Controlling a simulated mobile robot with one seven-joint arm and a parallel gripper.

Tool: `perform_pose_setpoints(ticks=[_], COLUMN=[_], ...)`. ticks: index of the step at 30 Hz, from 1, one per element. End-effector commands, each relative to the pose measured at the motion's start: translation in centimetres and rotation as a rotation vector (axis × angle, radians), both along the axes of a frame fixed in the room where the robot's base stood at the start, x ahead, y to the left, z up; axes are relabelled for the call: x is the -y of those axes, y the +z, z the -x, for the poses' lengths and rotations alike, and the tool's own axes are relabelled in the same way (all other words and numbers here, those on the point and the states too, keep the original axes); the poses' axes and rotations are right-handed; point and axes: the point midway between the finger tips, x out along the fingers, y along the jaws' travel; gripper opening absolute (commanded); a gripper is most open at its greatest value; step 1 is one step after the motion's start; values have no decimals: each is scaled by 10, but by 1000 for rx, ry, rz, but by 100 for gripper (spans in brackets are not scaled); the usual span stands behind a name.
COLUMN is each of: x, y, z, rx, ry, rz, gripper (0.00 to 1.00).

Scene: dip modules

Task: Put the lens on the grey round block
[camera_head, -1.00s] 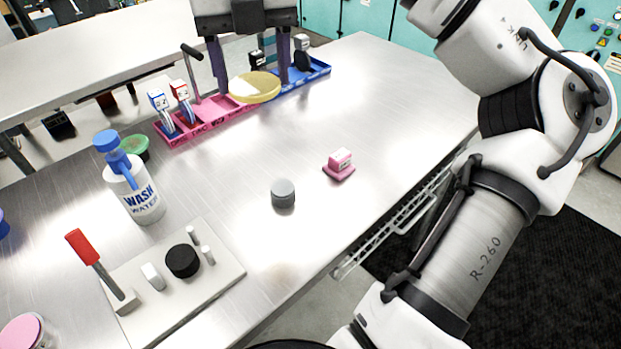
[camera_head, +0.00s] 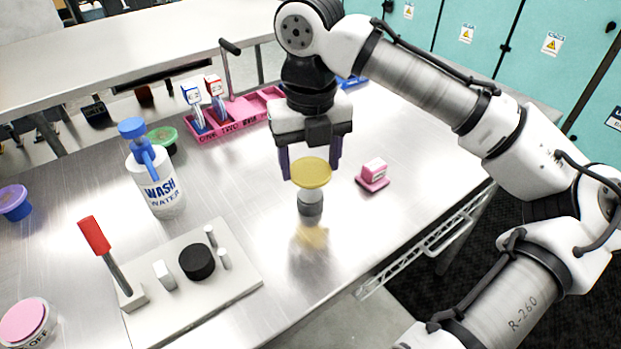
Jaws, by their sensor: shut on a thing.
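The lens is a pale yellow round disc (camera_head: 311,173). My gripper (camera_head: 310,168) is shut on it, with a purple finger on each side, and holds it flat. The grey round block (camera_head: 310,208) stands on the metal table just below the lens in the picture. The lens sits over the block's far side in this view, and a light grey part shows between them. I cannot tell whether lens and block touch.
A small pink block (camera_head: 373,175) stands close to the right of the grey block. A wash bottle (camera_head: 158,185) and a plate with a red-handled lever (camera_head: 215,295) are to the left. A pink tray (camera_head: 235,116) lies behind. The front table strip is bare.

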Motion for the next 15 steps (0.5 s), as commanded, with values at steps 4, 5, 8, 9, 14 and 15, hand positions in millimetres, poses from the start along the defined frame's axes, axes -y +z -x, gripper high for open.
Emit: perform_pose_setpoints(ticks=[4, 5, 8, 9, 14, 15], x=[1, 1, 1, 0, 0, 0], y=[-12, -16, -31, -36, -45, -45], z=[0, 1, 0, 0, 0, 0], rx=[-1, -2, -2, -2, 0, 1], ry=[-1, -1, -2, -2, -1, 0], rz=[0, 1, 3, 1, 0, 0], gripper=[41, 41, 41, 41, 41, 41])
